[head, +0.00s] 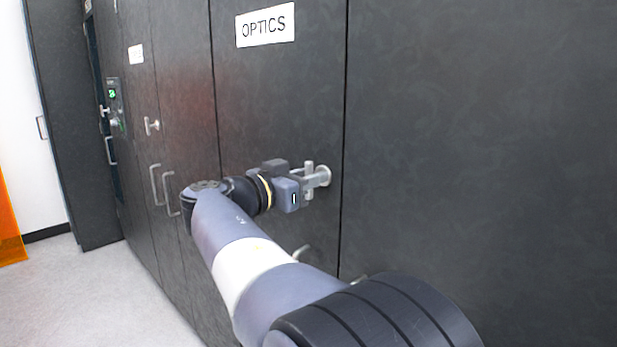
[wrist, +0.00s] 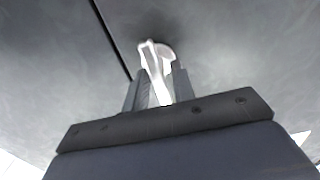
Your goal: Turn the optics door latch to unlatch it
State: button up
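The optics door (head: 275,95) is a dark panel with a white OPTICS label (head: 265,25), and it stands flush with its neighbours. Its latch (head: 323,175) is a pale metal T-handle on a round base near the door's right edge. The handle's bar stands about upright in the head view. In the wrist view the latch (wrist: 156,62) runs down between the two fingers. My gripper (head: 304,182) is at the latch, and its fingers, seen in the wrist view (wrist: 161,92), close in on both sides of the handle. The handle's lower end is hidden behind the gripper body.
A lower handle (head: 301,252) is partly hidden by my arm. Other dark doors to the left carry pull handles (head: 156,184) and another T-latch (head: 151,126). A panel with a green display (head: 113,94) is farther left. Open floor (head: 110,295) lies at lower left.

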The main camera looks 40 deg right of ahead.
grip_shut()
jog(key=shift+n, duration=0.4)
jog(key=n, duration=0.3)
jog(key=shift+w+b, duration=0.15)
jog(key=shift+b, duration=0.15)
jog(key=n, duration=0.4)
jog(key=shift+w, duration=0.1)
jog(key=shift+w+f+n+p, duration=0.15)
jog(key=shift+n+p, duration=1)
jog(key=shift+n, duration=1.3)
jog(key=shift+f+n+p, duration=0.15)
jog(key=shift+n+p, duration=1)
jog(key=shift+n, duration=1.3)
